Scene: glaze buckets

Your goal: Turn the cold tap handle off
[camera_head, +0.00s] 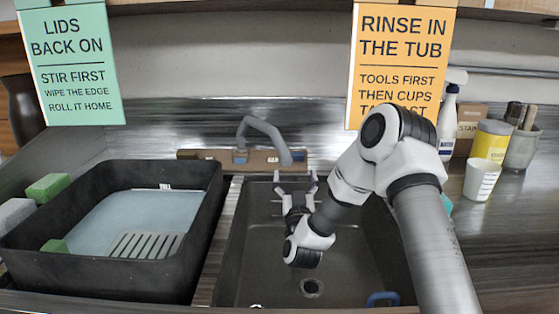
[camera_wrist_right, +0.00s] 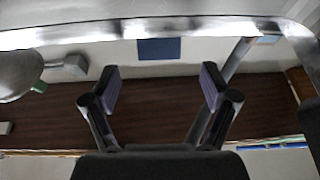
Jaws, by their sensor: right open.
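The grey curved tap (camera_head: 265,127) rises from a brown wooden ledge (camera_head: 205,155) behind the sink. A small blue-grey piece (camera_head: 240,157) shows at its left base; I cannot tell for sure whether this is the cold handle. My right gripper (camera_head: 296,184) is open and empty over the back of the sink, fingers pointing at the ledge just below the tap's spout end. In the right wrist view its two fingers (camera_wrist_right: 160,90) are apart, with the brown ledge behind them and a flat blue square (camera_wrist_right: 159,49) beyond. My left gripper is out of view.
The dark sink (camera_head: 255,255) lies below my right arm. A black tub (camera_head: 100,270) with bluish liquid and a grate stands left. A white cup (camera_head: 481,180), yellow tin (camera_head: 491,142) and spray bottle (camera_head: 448,120) stand right. An orange sign (camera_head: 400,50) hangs above my arm.

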